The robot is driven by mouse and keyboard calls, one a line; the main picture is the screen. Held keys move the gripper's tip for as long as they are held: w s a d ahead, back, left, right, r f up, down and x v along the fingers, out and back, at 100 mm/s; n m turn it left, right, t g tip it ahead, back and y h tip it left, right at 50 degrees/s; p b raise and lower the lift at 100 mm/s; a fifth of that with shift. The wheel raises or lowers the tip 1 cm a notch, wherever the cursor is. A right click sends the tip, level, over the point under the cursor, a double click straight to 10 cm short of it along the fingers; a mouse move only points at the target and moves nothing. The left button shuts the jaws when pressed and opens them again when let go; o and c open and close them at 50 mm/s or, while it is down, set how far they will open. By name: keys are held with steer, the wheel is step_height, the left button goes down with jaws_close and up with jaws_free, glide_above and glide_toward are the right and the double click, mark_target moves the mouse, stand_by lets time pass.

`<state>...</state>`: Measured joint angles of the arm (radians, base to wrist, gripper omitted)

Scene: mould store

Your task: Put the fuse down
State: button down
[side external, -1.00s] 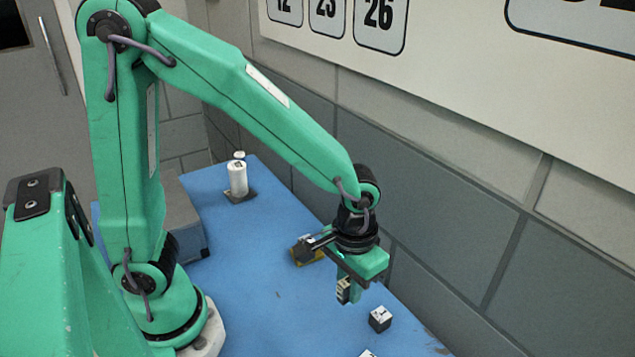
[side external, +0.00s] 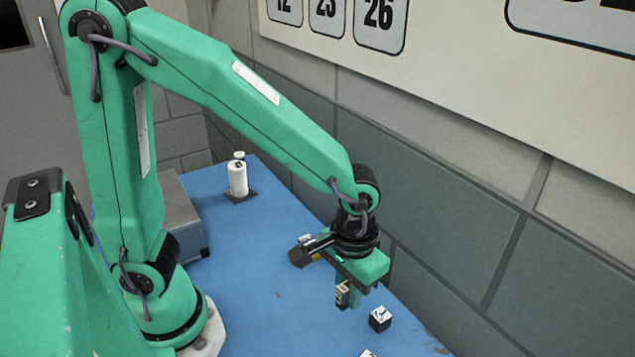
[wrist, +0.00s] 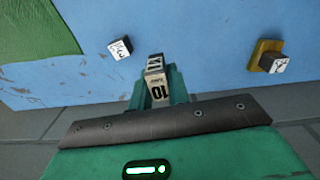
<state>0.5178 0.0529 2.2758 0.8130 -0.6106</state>
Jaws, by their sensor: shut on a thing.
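The fuse (side external: 342,297) is a small block with a pale label, held at the tips of my gripper (side external: 348,294) in the side view. In the wrist view the fuse (wrist: 156,80) is upright in the picture, with a "10" on its label, and sits between the green fingers of my gripper (wrist: 157,92). My gripper is shut on it and points down over the blue table (side external: 268,290). The fingers hide part of the fuse. I cannot tell whether its lower end touches the table.
A dark cube with a white top (side external: 380,318) stands just right of my gripper. A dark cube on a yellow base (wrist: 262,50) shows in the wrist view. A white cylinder (side external: 238,180) stands at the back, near a grey box (side external: 185,225). A wall runs along the right.

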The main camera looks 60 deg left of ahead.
steer(key=w+a+n, duration=0.3)
steer(key=a+n, duration=0.5)
steer(key=a, duration=0.4)
steer(key=w+a+n, duration=0.4)
steer(key=a+n, duration=0.5)
steer(key=a, duration=0.4)
steer(key=shift+w+a+r, duration=0.15)
steer(key=shift+w+a, duration=0.05)
steer(key=shift+a, duration=0.05)
glide_above(286, 219)
step_height(286, 219, down, 7)
steer(key=shift+s, duration=0.1)
steer(key=shift+f, duration=2)
steer(key=shift+f, duration=0.15)
